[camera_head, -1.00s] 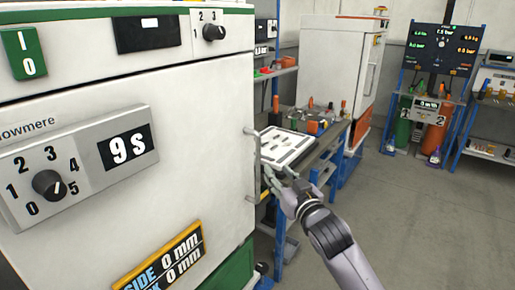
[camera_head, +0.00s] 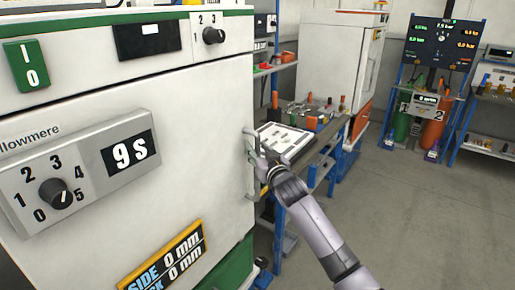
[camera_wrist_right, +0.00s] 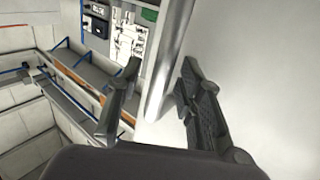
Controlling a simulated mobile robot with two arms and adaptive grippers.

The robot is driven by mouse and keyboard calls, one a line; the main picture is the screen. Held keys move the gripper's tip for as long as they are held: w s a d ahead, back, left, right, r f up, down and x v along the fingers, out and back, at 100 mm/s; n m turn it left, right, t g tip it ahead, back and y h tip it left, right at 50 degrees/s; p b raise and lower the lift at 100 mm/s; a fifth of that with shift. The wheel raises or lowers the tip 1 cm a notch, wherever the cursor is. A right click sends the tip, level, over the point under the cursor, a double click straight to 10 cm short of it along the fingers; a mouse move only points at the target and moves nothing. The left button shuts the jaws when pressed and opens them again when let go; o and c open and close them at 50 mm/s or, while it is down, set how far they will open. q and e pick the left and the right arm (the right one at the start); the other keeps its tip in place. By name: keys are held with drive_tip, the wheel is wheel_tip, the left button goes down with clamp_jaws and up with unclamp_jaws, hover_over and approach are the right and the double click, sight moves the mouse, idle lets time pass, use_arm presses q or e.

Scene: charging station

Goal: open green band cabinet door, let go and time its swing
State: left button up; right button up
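The green band cabinet stands at the left in the head view, its white door (camera_head: 190,145) seeming shut above a green band (camera_head: 232,266). A vertical metal bar handle (camera_head: 249,180) is at the door's right edge. My right gripper (camera_head: 268,162) is at this handle, partly overlapping it. In the right wrist view the handle (camera_wrist_right: 169,65) runs between the two spread fingers of my right gripper (camera_wrist_right: 160,66). A gap shows on each side, so it is open around the bar. My left gripper is not in view.
A workbench with a white tray (camera_head: 283,138) and tools stands just right of the handle. Another white cabinet (camera_head: 334,58) is behind. The grey floor (camera_head: 415,220) at the right is clear.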

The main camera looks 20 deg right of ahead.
drive_tip(key=shift+w, duration=0.2)
drive_tip(key=shift+c, duration=0.4)
clamp_jaws()
idle(0.5)
